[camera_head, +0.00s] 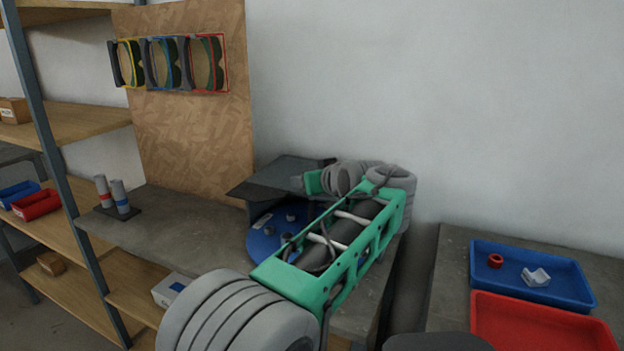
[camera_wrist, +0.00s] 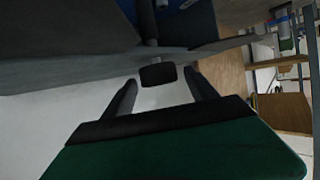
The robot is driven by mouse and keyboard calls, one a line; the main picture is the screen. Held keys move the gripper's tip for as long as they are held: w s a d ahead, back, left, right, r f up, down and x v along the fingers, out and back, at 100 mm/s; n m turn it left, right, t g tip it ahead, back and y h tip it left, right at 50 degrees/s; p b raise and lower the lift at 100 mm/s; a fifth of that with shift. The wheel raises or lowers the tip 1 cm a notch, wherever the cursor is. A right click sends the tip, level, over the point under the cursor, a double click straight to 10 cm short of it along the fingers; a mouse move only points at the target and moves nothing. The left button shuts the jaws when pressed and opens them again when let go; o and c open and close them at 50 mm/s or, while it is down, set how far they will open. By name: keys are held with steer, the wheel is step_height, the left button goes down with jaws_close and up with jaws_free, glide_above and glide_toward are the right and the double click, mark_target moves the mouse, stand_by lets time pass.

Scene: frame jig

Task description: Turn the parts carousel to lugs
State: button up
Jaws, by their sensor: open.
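Blue surface (camera_wrist: 190,25) shows at the top of that view.
A blue tray (camera_head: 570,296) with a red ring and a white part, and a red tray (camera_head: 500,335), lie on the right bench. Two grey cylinders (camera_head: 112,197) stand at the bench's left. A board (camera_head: 190,130) with framed holders rises behind. Shelves (camera_head: 75,115) stand left.

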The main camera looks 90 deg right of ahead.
steer(key=v, duration=0.6)
steer(key=shift+s+a, duration=0.15)
steer(key=shift+a, duration=0.2)
steer(key=shift+r, duration=0.2)
